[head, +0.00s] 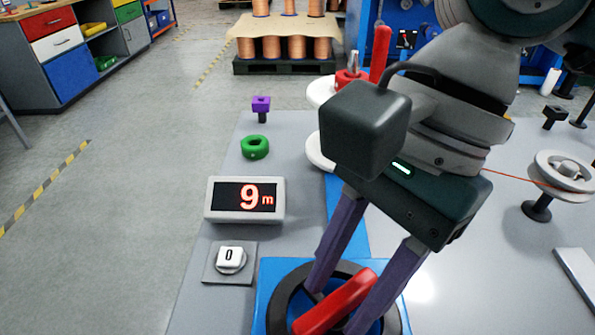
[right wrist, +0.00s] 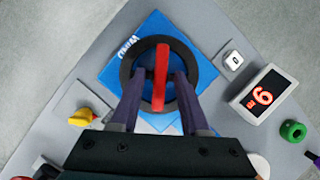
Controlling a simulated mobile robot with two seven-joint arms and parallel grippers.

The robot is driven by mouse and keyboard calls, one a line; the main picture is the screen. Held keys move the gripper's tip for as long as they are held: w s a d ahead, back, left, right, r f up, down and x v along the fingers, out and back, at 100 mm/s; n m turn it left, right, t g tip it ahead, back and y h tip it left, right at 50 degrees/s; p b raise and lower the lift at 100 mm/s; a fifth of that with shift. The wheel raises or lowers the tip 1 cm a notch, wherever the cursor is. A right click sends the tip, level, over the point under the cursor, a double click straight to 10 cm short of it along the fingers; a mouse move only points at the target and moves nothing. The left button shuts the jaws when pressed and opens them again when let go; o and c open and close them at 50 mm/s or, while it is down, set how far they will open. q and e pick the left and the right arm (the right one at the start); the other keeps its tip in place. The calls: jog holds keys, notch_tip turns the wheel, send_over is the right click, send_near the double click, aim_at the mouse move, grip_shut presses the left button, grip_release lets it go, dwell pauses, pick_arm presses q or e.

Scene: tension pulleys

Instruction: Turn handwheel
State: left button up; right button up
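The handwheel is a black ring (head: 282,292) with a red bar (head: 338,300) across it, set on a blue plate at the table's front. In the right wrist view the ring (right wrist: 207,68) and the red bar (right wrist: 161,75) lie straight ahead. My right gripper (head: 336,304) reaches down over the wheel, its two purple fingers on either side of the red bar. In the right wrist view my right gripper (right wrist: 157,82) shows gaps between the fingers and the bar, so it is open. The fingers hide parts of the ring. My left gripper is not in view.
A display (head: 245,199) reads 9 m, with a white 0 button (head: 230,259) in front of it. A green ring (head: 255,147) and a purple knob (head: 261,104) stand behind. A grey pulley (head: 565,176) with an orange wire stands at right.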

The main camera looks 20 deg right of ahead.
grip_shut()
dwell(0.3)
jog(key=shift+f+m+b, duration=0.1)
jog(key=shift+m+b, duration=0.35)
jog(key=shift+m, duration=0.05)
jog(key=shift+m+t, duration=0.4)
jog(key=shift+o, duration=0.6)
grip_release()
jog(key=shift+d+r, duration=0.1)
jog(key=shift+r, duration=0.1)
